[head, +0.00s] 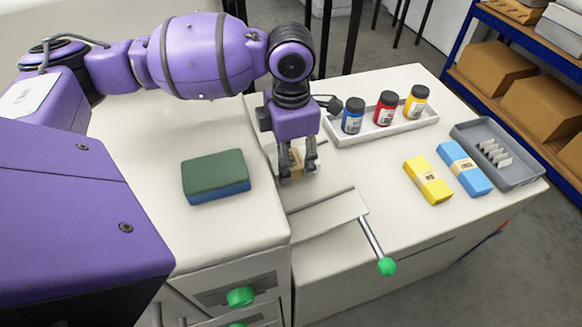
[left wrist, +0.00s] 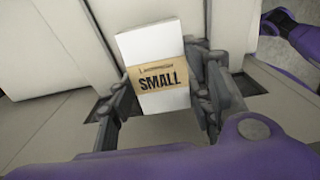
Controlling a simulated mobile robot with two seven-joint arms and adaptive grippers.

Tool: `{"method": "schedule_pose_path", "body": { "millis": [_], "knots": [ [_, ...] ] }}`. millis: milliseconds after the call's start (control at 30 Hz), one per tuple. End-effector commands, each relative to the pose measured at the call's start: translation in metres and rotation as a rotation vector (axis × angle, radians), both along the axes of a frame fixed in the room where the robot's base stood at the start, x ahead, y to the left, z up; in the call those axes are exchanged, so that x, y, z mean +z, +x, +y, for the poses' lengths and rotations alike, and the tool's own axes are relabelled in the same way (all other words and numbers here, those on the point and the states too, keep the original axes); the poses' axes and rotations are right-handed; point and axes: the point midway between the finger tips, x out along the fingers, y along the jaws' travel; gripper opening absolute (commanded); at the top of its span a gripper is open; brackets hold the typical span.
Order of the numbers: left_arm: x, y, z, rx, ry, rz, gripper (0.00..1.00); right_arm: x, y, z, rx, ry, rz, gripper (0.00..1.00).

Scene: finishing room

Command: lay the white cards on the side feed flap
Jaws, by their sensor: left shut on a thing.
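The white cards (left wrist: 150,45) are a small stack with a tan paper band marked "SMALL", seen in the left wrist view. My left gripper (head: 298,172) is shut on them, one finger at each side of the band. In the head view the fingers point down and mostly hide the cards; the tan band (head: 296,160) shows between them. The gripper is over a pale stepped panel (head: 325,213) on the white machine, which looks like the side feed flap. I cannot tell whether the cards touch it. My right gripper is not in view.
A lever with a green knob (head: 387,266) sticks out in front. A green-and-blue block (head: 216,175) lies at left. At right are a white tray (head: 385,132) with three paint bottles, a yellow pack (head: 428,180), a blue pack (head: 464,168) and a grey tray (head: 525,170).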

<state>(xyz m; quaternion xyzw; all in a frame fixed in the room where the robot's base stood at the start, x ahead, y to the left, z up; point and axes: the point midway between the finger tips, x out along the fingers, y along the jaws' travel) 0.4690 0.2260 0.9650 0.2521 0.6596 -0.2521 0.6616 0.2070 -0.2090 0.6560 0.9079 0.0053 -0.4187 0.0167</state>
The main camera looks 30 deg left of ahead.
Motion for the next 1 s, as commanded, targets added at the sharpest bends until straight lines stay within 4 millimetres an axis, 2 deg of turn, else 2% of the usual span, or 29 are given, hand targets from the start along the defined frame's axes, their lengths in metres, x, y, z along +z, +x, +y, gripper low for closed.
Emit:
{"method": "schedule_pose_path", "body": {
  "millis": [100, 200, 667, 700, 833, 1000],
  "knots": [
    [-0.023, -0.002, 0.000, 0.000, -0.001, 0.005, 0.17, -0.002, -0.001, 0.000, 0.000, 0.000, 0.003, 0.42],
    [-0.036, -0.001, 0.000, 0.000, 0.000, 0.004, 0.17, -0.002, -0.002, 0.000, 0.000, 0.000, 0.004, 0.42],
    [-0.042, 0.000, 0.000, 0.000, 0.001, 0.001, 0.17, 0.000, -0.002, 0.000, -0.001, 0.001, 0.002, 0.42],
    [-0.043, 0.000, 0.000, 0.000, 0.001, 0.001, 0.49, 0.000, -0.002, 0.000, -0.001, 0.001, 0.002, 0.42],
    [-0.042, 0.000, 0.000, 0.000, 0.001, 0.001, 0.65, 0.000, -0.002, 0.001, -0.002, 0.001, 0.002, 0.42],
    [-0.042, -0.001, 0.000, 0.000, 0.001, 0.001, 0.65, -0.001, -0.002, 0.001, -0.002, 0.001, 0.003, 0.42]
  ]
}}
